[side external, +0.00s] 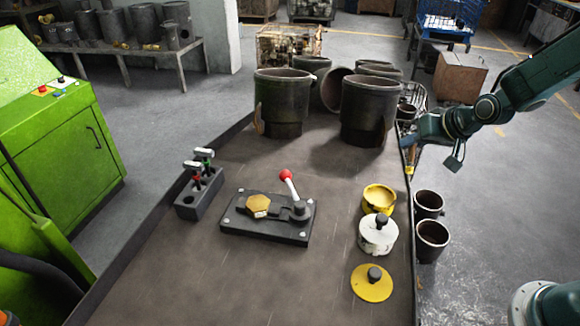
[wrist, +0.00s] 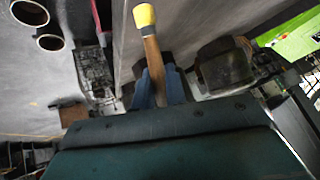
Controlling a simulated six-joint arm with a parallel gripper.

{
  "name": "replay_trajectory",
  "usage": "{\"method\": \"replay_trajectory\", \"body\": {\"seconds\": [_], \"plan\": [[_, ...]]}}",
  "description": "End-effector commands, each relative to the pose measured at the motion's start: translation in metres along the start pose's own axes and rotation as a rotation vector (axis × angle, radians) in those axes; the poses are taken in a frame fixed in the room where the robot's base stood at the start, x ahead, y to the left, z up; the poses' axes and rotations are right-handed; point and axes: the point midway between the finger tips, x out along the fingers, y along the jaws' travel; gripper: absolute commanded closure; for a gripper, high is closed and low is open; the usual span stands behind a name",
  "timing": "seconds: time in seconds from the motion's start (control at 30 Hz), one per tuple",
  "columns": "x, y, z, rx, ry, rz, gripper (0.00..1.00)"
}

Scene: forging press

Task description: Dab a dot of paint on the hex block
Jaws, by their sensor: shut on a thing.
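The yellow hex block (side external: 257,203) sits on a dark fixture plate (side external: 235,222) beside a lever (side external: 291,188) with a red knob. My gripper (side external: 411,147) is at the table's right edge, well right of the block and higher up. It is shut on a brush (side external: 411,158) with a wooden handle and a yellow tip. In the wrist view the brush (wrist: 151,50) points up between the fingers (wrist: 158,88). An open yellow pot (side external: 379,208) stands on the right of the table. A white pot (side external: 378,240) with a black-knobbed lid is just in front. A yellow lid (side external: 369,289) lies nearer.
Large dark crucibles (side external: 367,110) stand at the back of the table. A small rack (side external: 199,196) with red and green handled tools is at the left. The table (side external: 240,285) is clear in front of the fixture. A green machine (side external: 70,130) is far left.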

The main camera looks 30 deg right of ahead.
Motion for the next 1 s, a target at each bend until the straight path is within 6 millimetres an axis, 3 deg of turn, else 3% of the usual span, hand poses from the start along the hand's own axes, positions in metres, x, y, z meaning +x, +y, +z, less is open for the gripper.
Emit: {"method": "replay_trajectory", "body": {"seconds": [0.3,0.57,0.77,1.0], "plan": [[0.000,0.005,-0.001,0.021,0.011,0.016,1.00],[0.005,-0.022,-0.010,-0.023,0.025,-0.027,1.00],[0.012,-0.073,-0.022,-0.097,0.050,-0.105,1.00],[0.012,-0.156,-0.032,-0.201,0.088,-0.232,1.00]]}}
